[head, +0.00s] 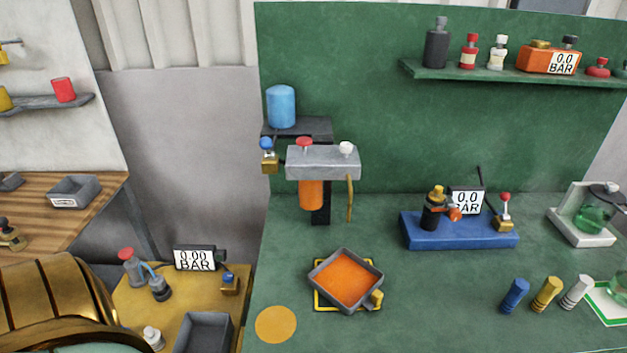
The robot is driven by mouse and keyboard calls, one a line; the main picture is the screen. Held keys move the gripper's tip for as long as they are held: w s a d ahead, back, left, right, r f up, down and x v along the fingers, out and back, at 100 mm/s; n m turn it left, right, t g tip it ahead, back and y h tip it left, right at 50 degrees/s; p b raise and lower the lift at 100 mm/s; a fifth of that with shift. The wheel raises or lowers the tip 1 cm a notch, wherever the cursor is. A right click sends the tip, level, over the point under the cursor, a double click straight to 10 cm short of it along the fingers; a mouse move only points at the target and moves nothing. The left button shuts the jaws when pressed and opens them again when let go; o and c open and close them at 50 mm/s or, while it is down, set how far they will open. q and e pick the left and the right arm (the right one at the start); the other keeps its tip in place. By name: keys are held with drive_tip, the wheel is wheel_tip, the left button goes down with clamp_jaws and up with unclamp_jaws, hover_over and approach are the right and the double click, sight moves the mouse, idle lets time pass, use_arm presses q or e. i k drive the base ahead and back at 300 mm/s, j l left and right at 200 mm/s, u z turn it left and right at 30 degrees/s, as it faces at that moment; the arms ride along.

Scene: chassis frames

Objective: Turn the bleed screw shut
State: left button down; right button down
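No screw in view is labelled as the bleed screw. A grey filter head (323,162) is mounted at the green back wall. A red knob (304,143) and a white knob (346,149) stand on its top, and I cannot tell whether either is the bleed screw. An orange bowl (311,194) hangs under the head. A thin brass tube (350,198) hangs down at its right end. A brass valve with a blue knob (267,144) sits at its left end. Neither of my grippers is in view.
A grey tray (318,285) of orange fill sits on the green bench below the filter. A shelf (520,79) holds bottles. The bench between tray and blue block is clear.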

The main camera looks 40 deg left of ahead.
sight(346, 148)
drive_tip(key=u, duration=1.3)
